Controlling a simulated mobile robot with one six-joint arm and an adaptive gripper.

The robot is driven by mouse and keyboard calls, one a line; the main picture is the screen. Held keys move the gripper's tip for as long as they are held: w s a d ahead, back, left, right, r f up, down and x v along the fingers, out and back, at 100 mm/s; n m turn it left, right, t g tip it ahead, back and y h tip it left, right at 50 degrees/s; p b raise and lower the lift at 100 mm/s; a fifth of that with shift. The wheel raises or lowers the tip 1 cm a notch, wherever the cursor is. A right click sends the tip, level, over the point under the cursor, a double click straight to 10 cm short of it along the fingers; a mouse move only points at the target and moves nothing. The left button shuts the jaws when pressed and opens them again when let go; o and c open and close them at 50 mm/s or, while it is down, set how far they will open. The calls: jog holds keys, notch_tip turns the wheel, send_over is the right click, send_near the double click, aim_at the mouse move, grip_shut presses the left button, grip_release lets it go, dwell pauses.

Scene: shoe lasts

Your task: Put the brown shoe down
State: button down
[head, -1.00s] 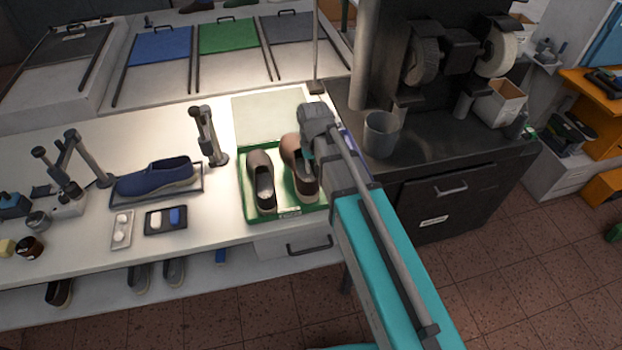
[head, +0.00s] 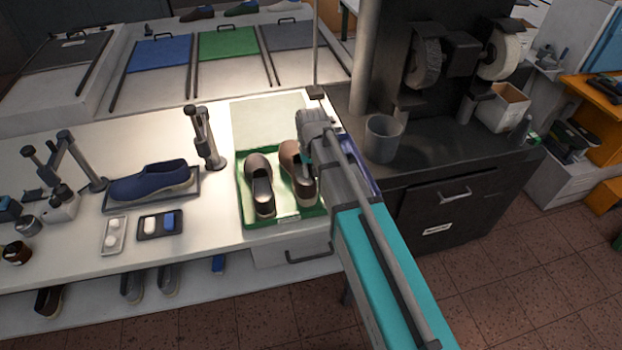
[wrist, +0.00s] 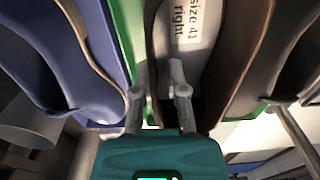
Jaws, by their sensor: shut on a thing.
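The brown shoe (head: 289,156) is at the right side of the green tray (head: 241,203), toe toward the back. My gripper (head: 305,163) is shut on its side wall near the opening. In the wrist view my fingers (wrist: 159,95) pinch the wall of the brown shoe (wrist: 238,60), whose insole label reads "size 41 right". I cannot tell whether its sole touches the tray. A grey-brown shoe (head: 257,166) stands in the left half of the same tray. My arm hides part of the tray's right edge.
A blue shoe (wrist: 50,60) lies close beside my gripper in the wrist view. A grey cup (head: 383,138) stands on the dark machine bench at right.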

jog(key=shift+w+a+f+b, duration=0.1)
jog(key=shift+w+f+b, duration=0.4)
jog(key=shift+f+b, duration=1.5)
jog(key=shift+s, duration=0.1)
jog(key=c, duration=0.7)
grip_release()
jog(key=shift+r, duration=0.1)
notch_tip(320, 180, up, 12)
jog(key=p, duration=1.2)
jog(key=s+d+m, duration=0.1)
jog(key=s+d, duration=0.3)
jog(key=d, duration=0.2)
jog(key=s+d+m, duration=0.1)
jog(key=s+d, duration=0.4)
jog(key=d, duration=0.2)
jog(key=s+d+m, duration=0.1)
jog(key=s+d, duration=0.3)
jog(key=d, duration=0.3)
jog(key=shift+s, duration=0.2)
